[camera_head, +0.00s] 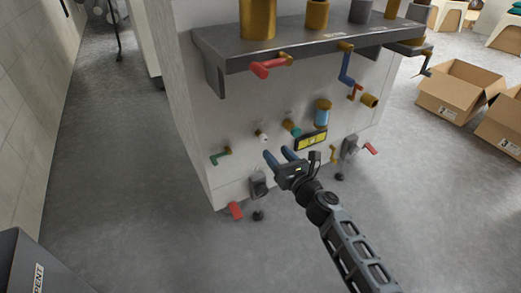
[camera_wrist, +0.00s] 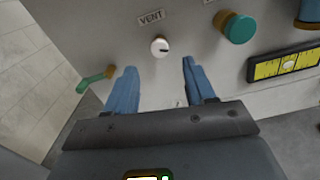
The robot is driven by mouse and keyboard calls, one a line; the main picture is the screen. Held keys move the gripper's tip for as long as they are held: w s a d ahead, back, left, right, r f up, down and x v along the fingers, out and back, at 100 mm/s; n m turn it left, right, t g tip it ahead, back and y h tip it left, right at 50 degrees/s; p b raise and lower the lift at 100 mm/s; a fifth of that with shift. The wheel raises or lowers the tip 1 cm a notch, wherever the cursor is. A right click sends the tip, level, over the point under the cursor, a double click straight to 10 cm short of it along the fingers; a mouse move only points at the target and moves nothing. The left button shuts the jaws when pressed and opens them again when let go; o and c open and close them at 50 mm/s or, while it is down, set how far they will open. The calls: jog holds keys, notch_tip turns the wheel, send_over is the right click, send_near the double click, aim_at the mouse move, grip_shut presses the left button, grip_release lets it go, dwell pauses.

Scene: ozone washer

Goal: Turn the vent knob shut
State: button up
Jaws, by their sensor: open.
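The vent knob (camera_wrist: 160,47) is a small round white knob with a dark mark, on the grey panel just below a "VENT" label (camera_wrist: 151,17). In the head view the white knob (camera_head: 262,135) sits on the lower front of the machine. My gripper (camera_head: 277,156) is open, its two blue fingers pointing at the panel below and right of the knob in that view. In the wrist view my gripper (camera_wrist: 157,72) has a finger to either side of the knob's column, with the knob beyond the tips. The fingers appear apart from it and nothing is between them.
A teal knob (camera_wrist: 238,28) is right of the vent knob, above a yellow gauge (camera_wrist: 285,64). A green lever (camera_wrist: 95,79) is close to the left finger. A dark shelf (camera_head: 310,38) with red and blue levers overhangs the panel. Cardboard boxes (camera_head: 455,92) stand right.

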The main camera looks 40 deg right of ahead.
aim_at(264, 139)
jog(key=shift+x, duration=3.55)
jog(key=shift+c, duration=0.4)
grip_shut()
